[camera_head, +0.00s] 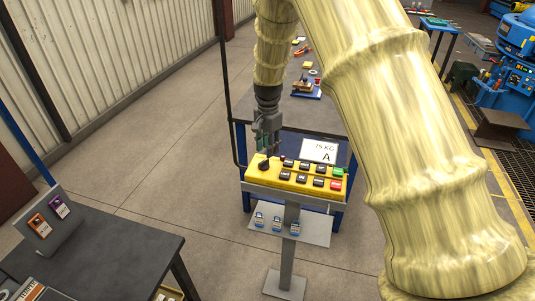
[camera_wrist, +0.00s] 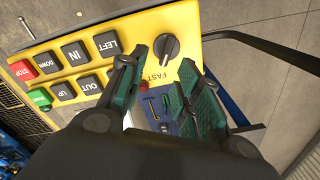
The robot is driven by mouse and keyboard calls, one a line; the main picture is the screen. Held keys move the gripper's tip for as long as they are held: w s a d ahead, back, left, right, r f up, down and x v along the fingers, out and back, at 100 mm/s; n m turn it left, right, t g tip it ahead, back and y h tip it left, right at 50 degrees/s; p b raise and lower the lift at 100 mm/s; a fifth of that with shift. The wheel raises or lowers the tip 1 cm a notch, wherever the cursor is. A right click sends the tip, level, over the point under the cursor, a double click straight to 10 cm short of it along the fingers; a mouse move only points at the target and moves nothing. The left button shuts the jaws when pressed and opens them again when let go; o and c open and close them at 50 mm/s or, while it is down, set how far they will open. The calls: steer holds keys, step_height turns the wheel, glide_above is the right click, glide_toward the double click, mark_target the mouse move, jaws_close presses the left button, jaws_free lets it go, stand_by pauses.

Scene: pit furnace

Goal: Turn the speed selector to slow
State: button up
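The speed selector is a round black knob (camera_wrist: 167,47) with a pale pointer mark, on the yellow control panel (camera_wrist: 215,45). The word FAST is printed beside it in the wrist view; I cannot read a SLOW label. In the head view the knob (camera_head: 264,164) is at the panel's left end. My gripper (camera_head: 269,152) points down just above and behind that end. In the wrist view my gripper (camera_wrist: 162,66) is open, its two fingers apart with nothing between them. The knob is just past the fingertips, and they appear clear of it.
Black push buttons (camera_head: 302,178), a green button (camera_head: 338,171) and a red one (camera_head: 336,185) share the panel. Padlocks (camera_head: 276,224) sit on a shelf below. A workbench (camera_head: 318,112) stands behind, a dark table (camera_head: 95,255) at lower left. Open floor lies left of the panel.

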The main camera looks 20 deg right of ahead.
mark_target(267, 159)
steer(key=f, duration=0.1)
steer(key=w+f, duration=0.1)
steer(key=f, duration=0.1)
steer(key=shift+w+f+p, duration=0.2)
steer(key=shift+f+p, duration=0.1)
steer(key=shift+p, duration=0.05)
steer(key=shift+f, duration=0.4)
steer(key=shift+s+f+p, duration=0.2)
steer(key=shift+s+p, duration=0.1)
steer(key=shift+s, duration=0.2)
steer(key=shift+w+f, duration=0.3)
steer(key=shift+f, duration=0.2)
steer(key=shift+s+r, duration=0.2)
steer(key=c, duration=0.4)
jaws_close()
